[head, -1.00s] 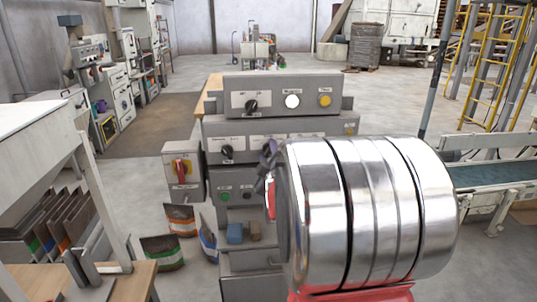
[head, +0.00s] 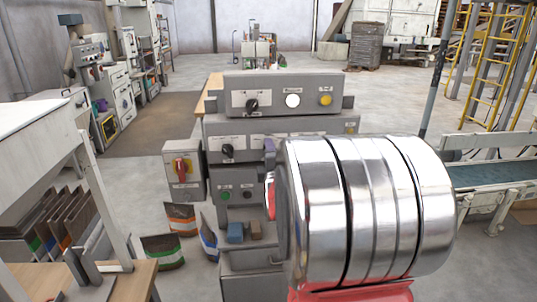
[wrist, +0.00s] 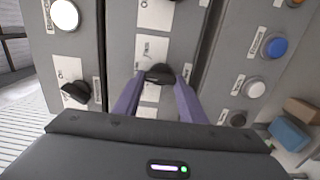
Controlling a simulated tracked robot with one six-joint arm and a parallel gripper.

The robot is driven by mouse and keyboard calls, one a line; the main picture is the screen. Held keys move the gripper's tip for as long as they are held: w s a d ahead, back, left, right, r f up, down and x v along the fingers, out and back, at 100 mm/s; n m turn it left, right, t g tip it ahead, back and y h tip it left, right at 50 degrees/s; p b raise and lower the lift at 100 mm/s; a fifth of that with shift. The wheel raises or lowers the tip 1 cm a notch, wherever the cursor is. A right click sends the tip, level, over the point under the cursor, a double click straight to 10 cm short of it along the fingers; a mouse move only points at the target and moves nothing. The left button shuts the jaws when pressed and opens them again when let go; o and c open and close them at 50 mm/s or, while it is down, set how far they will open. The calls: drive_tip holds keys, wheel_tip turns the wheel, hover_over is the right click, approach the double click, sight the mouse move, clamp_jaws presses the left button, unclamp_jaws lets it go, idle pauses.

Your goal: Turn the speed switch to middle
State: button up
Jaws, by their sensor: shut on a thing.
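A black rotary switch (wrist: 159,71) sits on a white plate on the middle panel in the wrist view. I take it for the speed switch, but its lettering is too small to read. My gripper (wrist: 160,79) has its two purple fingers on either side of the knob and is shut on it. The knob's grip lies roughly crosswise in the wrist picture, between the fingertips.
The upper box has a black switch (head: 251,105), a white lamp (head: 292,100) and a yellow button (head: 325,100). Another black knob (head: 227,150) is left of my gripper. A red-handled switch box (head: 181,168) stands at the left. Blue (head: 235,233) and brown (head: 256,230) blocks lie below.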

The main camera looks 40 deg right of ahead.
drive_tip(key=shift+a+f, duration=0.2)
drive_tip(key=shift+f, duration=0.15)
drive_tip(key=o, duration=1.1)
drive_tip(key=shift+d+r, duration=0.1)
drive_tip(key=shift+r, duration=0.1)
drive_tip(key=shift+c, duration=0.2)
